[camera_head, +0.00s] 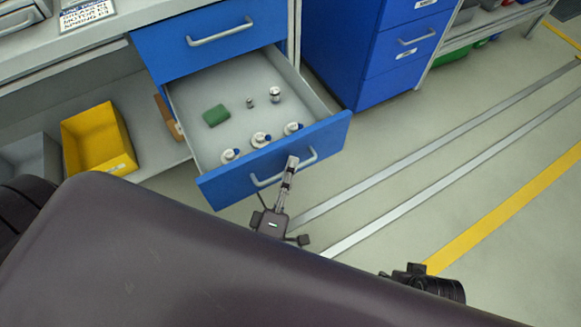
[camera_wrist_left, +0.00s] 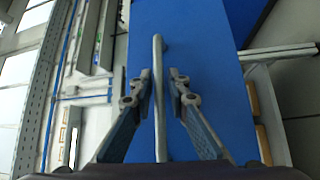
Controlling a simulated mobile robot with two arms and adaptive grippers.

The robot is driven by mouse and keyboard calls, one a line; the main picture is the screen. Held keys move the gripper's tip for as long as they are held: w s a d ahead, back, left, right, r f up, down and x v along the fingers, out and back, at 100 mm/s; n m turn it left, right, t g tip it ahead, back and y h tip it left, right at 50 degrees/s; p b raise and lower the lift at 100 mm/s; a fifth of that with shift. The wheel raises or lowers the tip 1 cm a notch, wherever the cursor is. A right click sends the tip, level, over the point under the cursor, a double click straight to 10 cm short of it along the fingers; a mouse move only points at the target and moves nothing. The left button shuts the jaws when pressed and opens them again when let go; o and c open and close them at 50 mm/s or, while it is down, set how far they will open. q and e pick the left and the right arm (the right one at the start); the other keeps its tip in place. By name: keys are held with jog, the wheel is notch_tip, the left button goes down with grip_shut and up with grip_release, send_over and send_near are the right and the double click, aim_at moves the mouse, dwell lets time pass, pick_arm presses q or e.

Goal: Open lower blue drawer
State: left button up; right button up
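The lower blue drawer (camera_head: 225,186) is pulled well out below a closed upper blue drawer (camera_head: 205,38) in the head view. Its grey inside shows. My left gripper (camera_head: 290,166) is at the bar handle (camera_head: 268,181) on its front. In the left wrist view the handle (camera_wrist_left: 159,105) runs between the two fingers (camera_wrist_left: 160,76). The fingers stand apart on either side of it, with a gap visible on the right side, so the gripper looks open around the bar. My right gripper is not in view.
The drawer holds a green block (camera_head: 215,115), several small white-and-blue items and small metal parts. A yellow bin (camera_head: 97,138) sits on the shelf at left. Another blue cabinet (camera_head: 345,50) stands right of the drawer. The floor with grey strips (camera_head: 430,167) is clear at right.

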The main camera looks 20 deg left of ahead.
pick_arm(q)
jog(key=s+f, duration=0.1)
jog(key=s, duration=1.1)
jog(key=shift+d+f, duration=0.3)
jog(key=shift+d, duration=0.15)
jog(key=shift+w, duration=0.1)
